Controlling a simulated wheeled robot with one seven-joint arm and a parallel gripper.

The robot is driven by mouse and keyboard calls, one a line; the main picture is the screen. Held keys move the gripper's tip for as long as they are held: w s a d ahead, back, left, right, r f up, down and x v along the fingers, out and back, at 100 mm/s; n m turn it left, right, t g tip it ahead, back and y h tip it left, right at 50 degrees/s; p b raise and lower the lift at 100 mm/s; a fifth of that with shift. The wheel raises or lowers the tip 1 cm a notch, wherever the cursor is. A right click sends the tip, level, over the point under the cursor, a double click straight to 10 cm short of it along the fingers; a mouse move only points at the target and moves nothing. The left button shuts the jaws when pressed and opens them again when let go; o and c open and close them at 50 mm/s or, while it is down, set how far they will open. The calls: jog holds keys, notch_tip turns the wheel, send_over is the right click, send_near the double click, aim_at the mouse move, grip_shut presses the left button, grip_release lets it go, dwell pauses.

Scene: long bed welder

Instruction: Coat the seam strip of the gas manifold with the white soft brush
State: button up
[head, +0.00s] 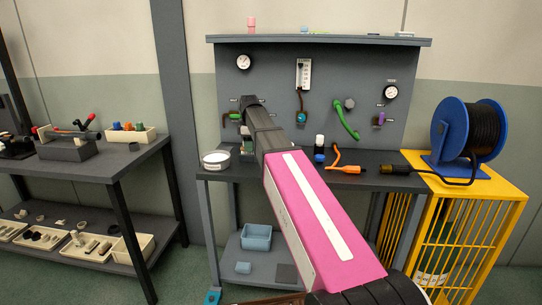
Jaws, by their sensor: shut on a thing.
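The upright grey panel (275,75) behind the dark bench carries gauges, valves and a flow tube, and looks like the gas manifold. I cannot make out its seam strip. My arm reaches from the lower right up to the panel's left part, where its dark far end covers the surface. My gripper and its fingertips are hidden behind the arm. I cannot pick out the white soft brush. A small brown and green bit shows beside the arm just above the bench, too small to name.
A blue hose reel (450,128) tops a yellow cage (465,225). A second table (90,160) stands left, across a gap.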

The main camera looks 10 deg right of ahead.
jog(key=shift+s+d, duration=0.3)
jog(key=shift+d, duration=0.55)
jog(key=shift+s+d, duration=0.25)
jog(key=shift+d, duration=0.45)
jog(key=shift+s+d, duration=0.2)
jog(key=shift+d, duration=0.55)
jog(key=shift+s+d, duration=0.25)
jog(key=shift+d, duration=0.45)
jog(key=shift+d, duration=0.1)
jog(key=shift+s+d, duration=0.2)
jog(key=shift+d, duration=0.5)
jog(key=shift+s+d, duration=0.25)
jog(key=shift+d, duration=0.4)
jog(key=shift+s+d, duration=0.2)
jog(key=shift+d, duration=0.5)
jog(key=shift+s+d, duration=0.25)
jog(key=shift+d, duration=0.45)
jog(key=shift+s+d, duration=0.2)
jog(key=shift+d, duration=0.5)
jog(key=shift+s+d, duration=0.25)
jog(key=shift+d, duration=0.45)
jog(key=shift+d, duration=0.1)
jog(key=shift+s+d, duration=0.25)
jog(key=shift+d, duration=0.45)
jog(key=shift+s+d, duration=0.2)
jog(key=shift+d, duration=0.45)
jog(key=shift+s+d, duration=0.25)
jog(key=shift+d, duration=0.45)
